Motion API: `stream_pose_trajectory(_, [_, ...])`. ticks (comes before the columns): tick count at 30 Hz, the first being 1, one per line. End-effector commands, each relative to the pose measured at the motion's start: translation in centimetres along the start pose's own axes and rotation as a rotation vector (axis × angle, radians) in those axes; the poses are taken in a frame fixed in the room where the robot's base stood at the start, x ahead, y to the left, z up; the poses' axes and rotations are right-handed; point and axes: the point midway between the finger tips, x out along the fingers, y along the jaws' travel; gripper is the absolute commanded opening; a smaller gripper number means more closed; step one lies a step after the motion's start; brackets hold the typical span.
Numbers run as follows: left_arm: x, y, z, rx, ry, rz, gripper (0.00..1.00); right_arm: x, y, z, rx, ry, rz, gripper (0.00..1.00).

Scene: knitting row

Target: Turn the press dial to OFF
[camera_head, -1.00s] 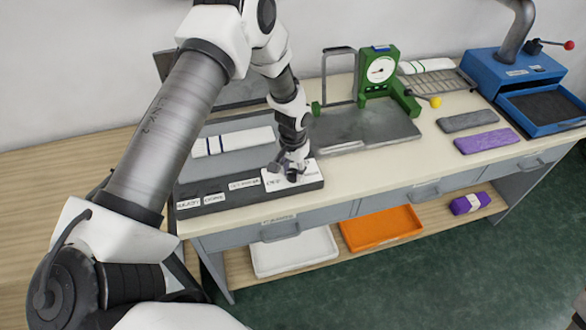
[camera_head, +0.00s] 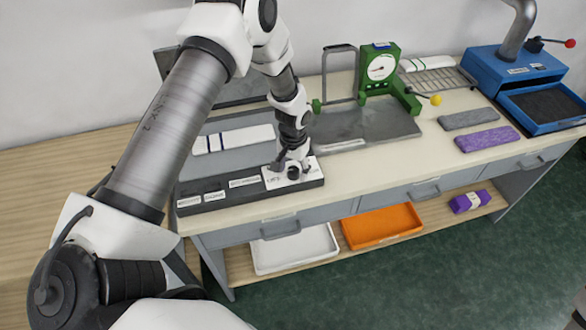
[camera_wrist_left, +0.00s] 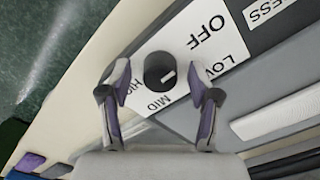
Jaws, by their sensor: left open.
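The press dial (camera_wrist_left: 158,70) is a small black knob with a white pointer mark, on a white plate (camera_wrist_left: 182,45) lettered OFF, LOW, MID and HIGH. In the left wrist view its mark points roughly between LOW and MID, away from OFF. My left gripper (camera_wrist_left: 165,88) is open, with one finger on each side of the dial and a gap to both. In the head view my left gripper (camera_head: 292,165) is over the plate (camera_head: 312,171) at the right end of the press's dark front strip (camera_head: 215,195); it partly hides the dial. My right gripper is not in view.
A white striped cloth (camera_head: 233,140) lies on the press behind the strip. A green gauge stand (camera_head: 378,72) stands to the right. Grey (camera_head: 468,119) and purple (camera_head: 487,139) knitted strips lie farther right, near a blue press (camera_head: 515,75). The bench front right of the plate is clear.

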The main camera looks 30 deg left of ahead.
Motion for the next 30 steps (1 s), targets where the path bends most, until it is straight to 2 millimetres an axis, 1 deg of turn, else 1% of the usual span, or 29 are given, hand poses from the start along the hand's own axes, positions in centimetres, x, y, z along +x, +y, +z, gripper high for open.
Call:
stream_pose_trajectory(2, [-0.3,0.0,-0.1,0.000,0.002,0.000,0.62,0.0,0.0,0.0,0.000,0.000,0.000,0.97])
stream_pose_trajectory(5, [-1.3,0.0,-0.1,0.000,0.003,0.001,0.62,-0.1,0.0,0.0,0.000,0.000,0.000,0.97])
stream_pose_trajectory(8, [-3.4,0.0,-0.2,0.000,0.006,0.001,0.62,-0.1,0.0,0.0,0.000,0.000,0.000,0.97])
stream_pose_trajectory(12, [-7.1,0.0,-0.2,0.000,0.005,0.001,0.62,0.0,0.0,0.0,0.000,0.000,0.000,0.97])
stream_pose_trajectory(15, [-9.5,0.0,-0.1,0.000,0.003,0.001,0.62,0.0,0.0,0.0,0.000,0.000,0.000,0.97])
stream_pose_trajectory(18, [-11.1,0.0,-0.1,0.000,0.001,0.000,0.62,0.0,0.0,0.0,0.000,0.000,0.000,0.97])
stream_pose_trajectory(22, [-11.9,0.0,0.0,0.000,-0.001,0.000,0.62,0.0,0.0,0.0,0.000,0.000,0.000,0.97])
stream_pose_trajectory(30, [-12.0,0.0,0.0,0.000,-0.001,0.000,0.62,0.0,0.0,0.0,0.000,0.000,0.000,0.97])
